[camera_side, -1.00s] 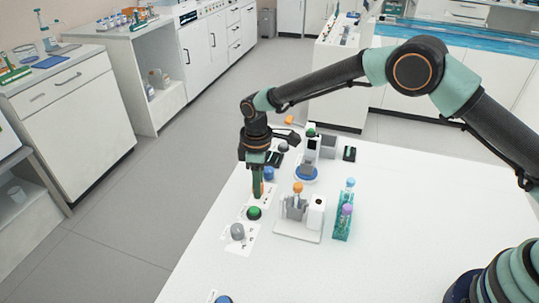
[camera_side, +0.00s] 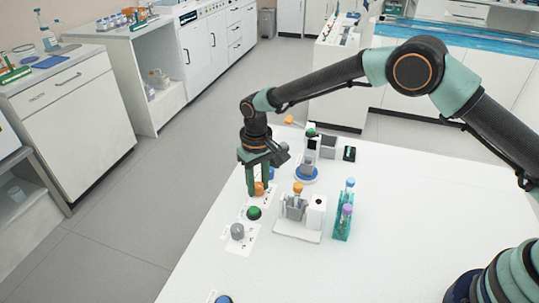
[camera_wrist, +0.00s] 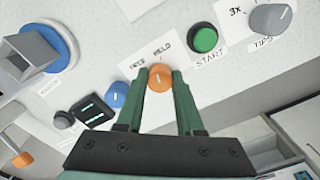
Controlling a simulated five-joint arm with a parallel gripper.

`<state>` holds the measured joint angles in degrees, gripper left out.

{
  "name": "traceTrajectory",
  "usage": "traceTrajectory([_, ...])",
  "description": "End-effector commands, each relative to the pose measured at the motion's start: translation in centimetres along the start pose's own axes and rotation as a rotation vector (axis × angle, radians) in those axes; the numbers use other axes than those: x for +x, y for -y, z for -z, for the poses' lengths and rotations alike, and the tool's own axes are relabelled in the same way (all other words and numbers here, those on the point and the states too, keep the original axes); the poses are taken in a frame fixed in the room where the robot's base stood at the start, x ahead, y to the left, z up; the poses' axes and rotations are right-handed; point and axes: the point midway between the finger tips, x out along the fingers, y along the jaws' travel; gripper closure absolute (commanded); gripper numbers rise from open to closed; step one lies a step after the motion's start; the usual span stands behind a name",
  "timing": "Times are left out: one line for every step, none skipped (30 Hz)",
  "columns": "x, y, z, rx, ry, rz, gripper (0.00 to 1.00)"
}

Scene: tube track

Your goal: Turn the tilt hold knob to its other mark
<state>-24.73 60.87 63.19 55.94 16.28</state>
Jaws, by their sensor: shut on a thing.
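The orange tilt hold knob (camera_wrist: 160,79) sits on a white label with two marks, which seem to read FREE and HELD, in the wrist view. A short pale line on the knob points roughly up toward the label's text; I cannot tell exactly which mark it meets. My gripper (camera_wrist: 160,84) is shut on the knob, with one green finger on each side of it. In the side view my gripper (camera_side: 259,187) points straight down at the table's left edge, and the orange knob (camera_side: 259,189) shows partly between the fingertips.
A green START button (camera_wrist: 204,40) and a grey TIPS knob (camera_wrist: 272,18) stand on one side of the knob. A blue knob (camera_wrist: 117,93) is close on the other. A tube holder (camera_side: 298,212) and teal rack (camera_side: 343,220) stand nearby; the table's right side is clear.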

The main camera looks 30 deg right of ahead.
Motion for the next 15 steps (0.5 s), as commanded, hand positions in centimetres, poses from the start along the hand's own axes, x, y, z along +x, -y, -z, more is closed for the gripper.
traceTrajectory([-0.12,0.01,0.01,0.039,0.0,0.0,1.0])
traceTrajectory([-0.12,0.01,0.02,0.063,0.0,0.0,1.0])
traceTrajectory([-0.12,0.01,0.02,0.094,0.0,0.0,1.0])
traceTrajectory([-0.12,0.02,0.02,0.116,0.0,0.0,1.0])
traceTrajectory([-0.12,0.02,0.02,0.137,0.0,0.0,1.0])
traceTrajectory([-0.13,0.02,0.02,0.163,0.0,0.0,1.0])
traceTrajectory([-0.13,0.02,0.02,0.182,0.0,0.0,1.0])
traceTrajectory([-0.13,0.03,0.02,0.2,0.0,0.0,1.0])
traceTrajectory([-0.13,0.03,0.02,0.22,0.0,0.0,1.0])
traceTrajectory([-0.13,0.03,0.02,0.236,0.0,0.0,1.0])
traceTrajectory([-0.13,0.03,0.02,0.249,0.0,0.0,1.0])
traceTrajectory([-0.13,0.03,0.02,0.266,0.0,0.0,1.0])
traceTrajectory([-0.14,0.03,0.03,0.276,0.0,0.0,1.0])
traceTrajectory([-0.14,0.03,0.03,0.287,0.0,0.0,1.0])
traceTrajectory([-0.14,0.03,0.03,0.299,0.0,0.0,1.0])
